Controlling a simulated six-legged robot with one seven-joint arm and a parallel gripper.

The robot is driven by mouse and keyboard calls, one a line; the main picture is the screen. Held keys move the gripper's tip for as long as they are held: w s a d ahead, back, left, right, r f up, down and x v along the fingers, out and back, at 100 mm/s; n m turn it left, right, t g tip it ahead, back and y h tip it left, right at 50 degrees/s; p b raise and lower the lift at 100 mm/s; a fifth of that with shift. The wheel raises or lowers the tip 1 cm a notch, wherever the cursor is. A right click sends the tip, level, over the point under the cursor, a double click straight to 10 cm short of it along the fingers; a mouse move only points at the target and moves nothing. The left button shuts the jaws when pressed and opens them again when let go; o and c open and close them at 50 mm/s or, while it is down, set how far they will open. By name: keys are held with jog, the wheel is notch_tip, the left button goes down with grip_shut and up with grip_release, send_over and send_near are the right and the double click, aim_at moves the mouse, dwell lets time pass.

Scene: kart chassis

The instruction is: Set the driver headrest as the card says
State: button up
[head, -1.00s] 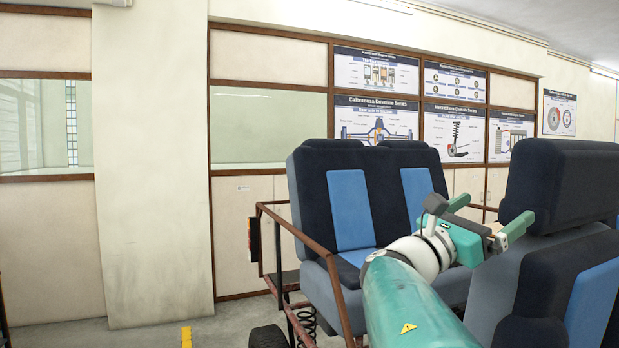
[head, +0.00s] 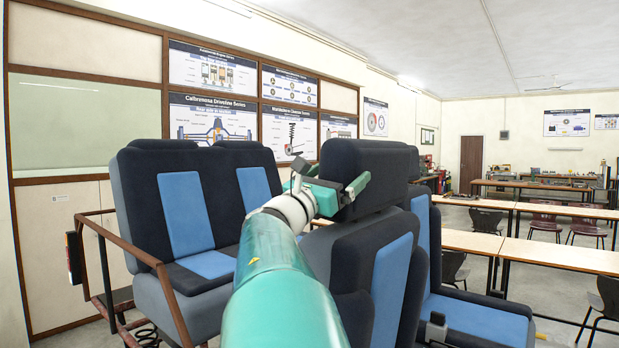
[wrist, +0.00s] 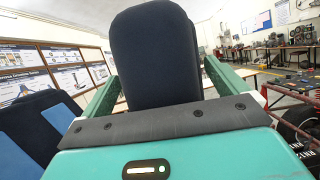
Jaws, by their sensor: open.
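The driver headrest (head: 368,170) is a dark navy padded block above the front seat back (head: 375,265), which is black with a blue panel. My gripper (head: 333,177) is at the headrest's left side in the head view, its jaws apart. In the wrist view the headrest (wrist: 157,55) stands upright between my two teal fingers (wrist: 163,75), one on each side. A narrow gap shows beside the right finger; contact on the left is unclear. The headrest's posts are hidden, and I cannot make out a card in either view.
A rear seat pair (head: 185,215) with blue panels stands left of my arm, beside a brown tube frame (head: 120,240). Wall posters (head: 213,120) hang behind. Long tables (head: 560,255) and chairs fill the room at right. Open floor lies between the seats and tables.

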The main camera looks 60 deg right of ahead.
aim_at(332, 145)
jog(key=c, duration=1.4)
jog(key=r, duration=0.7)
jog(key=shift+s+a+r, duration=0.1)
jog(key=shift+s+r, duration=0.2)
jog(key=shift+s, duration=0.1)
jog(key=o, duration=1.4)
jog(key=v, duration=1.4)
